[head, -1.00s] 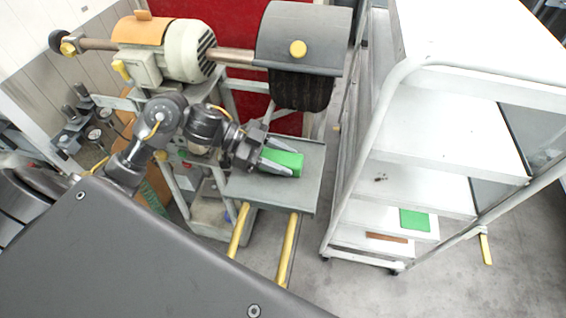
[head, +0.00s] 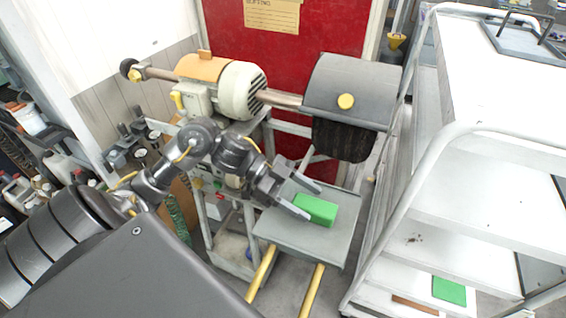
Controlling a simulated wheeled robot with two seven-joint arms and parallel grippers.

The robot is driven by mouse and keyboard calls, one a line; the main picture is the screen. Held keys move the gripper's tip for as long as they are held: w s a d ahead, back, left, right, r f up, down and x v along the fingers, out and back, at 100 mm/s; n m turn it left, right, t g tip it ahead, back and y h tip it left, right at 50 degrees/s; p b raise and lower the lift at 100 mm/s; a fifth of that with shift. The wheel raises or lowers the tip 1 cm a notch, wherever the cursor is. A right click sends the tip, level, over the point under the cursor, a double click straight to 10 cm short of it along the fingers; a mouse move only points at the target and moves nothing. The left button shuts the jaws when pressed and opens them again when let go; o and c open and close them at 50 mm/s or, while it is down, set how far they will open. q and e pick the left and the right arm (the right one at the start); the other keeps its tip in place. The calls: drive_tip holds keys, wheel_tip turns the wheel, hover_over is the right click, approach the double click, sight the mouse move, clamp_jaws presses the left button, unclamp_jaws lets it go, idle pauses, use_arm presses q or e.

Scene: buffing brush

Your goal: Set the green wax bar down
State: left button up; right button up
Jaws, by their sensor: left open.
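The green wax bar (head: 316,209) lies on the grey tray (head: 340,246) of the buffing machine, below the dark brush. My right gripper is not in view.
The buffing machine (head: 239,91) with its dark brush (head: 343,139) and hood stands behind the tray. A white shelf trolley (head: 480,200) stands to the right, with a green piece (head: 449,291) on a lower shelf. Yellow handles (head: 312,291) stick out below the tray.

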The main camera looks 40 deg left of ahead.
use_arm(q)
drive_tip(key=b+v, duration=0.1)
drive_tip(key=v, duration=0.6)
drive_tip(key=shift+s+a+b, duration=0.1)
drive_tip(key=shift+a+b, duration=0.3)
drive_tip(key=shift+a, duration=0.05)
drive_tip(key=shift+s+a+r, duration=0.15)
drive_tip(key=shift+a+r, duration=0.2)
drive_tip(key=shift+a, duration=0.1)
